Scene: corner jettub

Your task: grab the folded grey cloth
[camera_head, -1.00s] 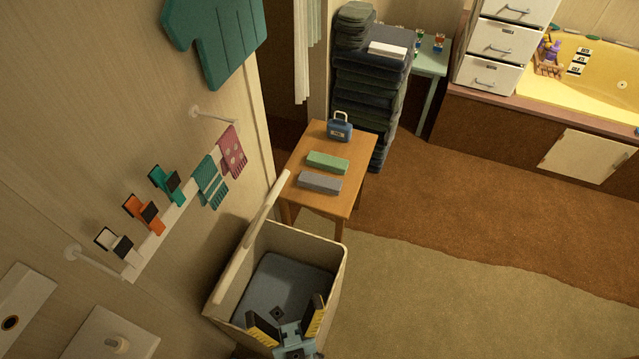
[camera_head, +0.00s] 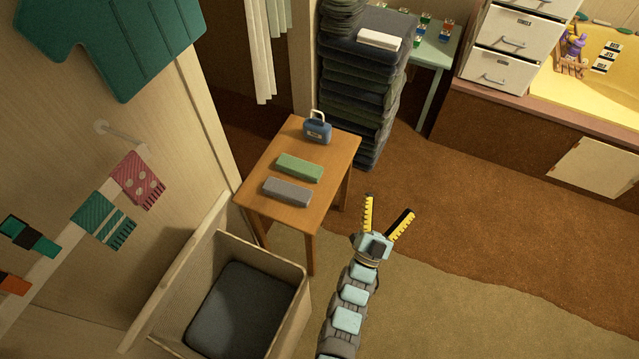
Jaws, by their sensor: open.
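The folded grey cloth (camera_head: 287,191) lies flat on the front part of the small wooden table (camera_head: 259,206). A folded green cloth (camera_head: 300,167) lies just behind it, with a narrow gap between them. My gripper (camera_head: 387,212) is open and empty, its two yellow-and-black fingers spread. In the picture it is to the right of the table and apart from the grey cloth. Its exact height cannot be told.
A blue padlock-shaped object (camera_head: 317,129) stands at the table's back. A tall dark folded stack (camera_head: 358,105) rises behind the table. A large beige bin (camera_head: 285,263) stands in front. The floor to the right is clear.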

